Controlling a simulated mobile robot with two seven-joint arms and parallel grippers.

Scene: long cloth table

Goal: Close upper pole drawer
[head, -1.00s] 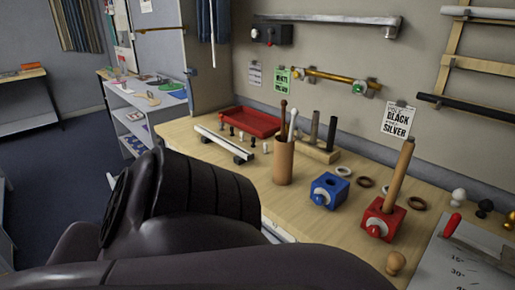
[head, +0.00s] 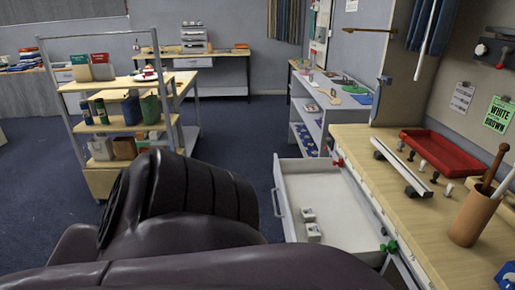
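An open white drawer (head: 340,207) sticks out to the left from under the wooden workbench (head: 410,215) in the head view. It has a grey handle (head: 279,203) on its front and a few small whitish blocks (head: 311,222) inside.
A red tray (head: 440,152), a grey rail (head: 402,166) and a brown cup (head: 473,217) stand on the workbench. A shelf rack (head: 120,125) stands at left. A low grey shelf (head: 320,110) stands beyond the drawer. Dark blue floor (head: 243,133) lies clear between them.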

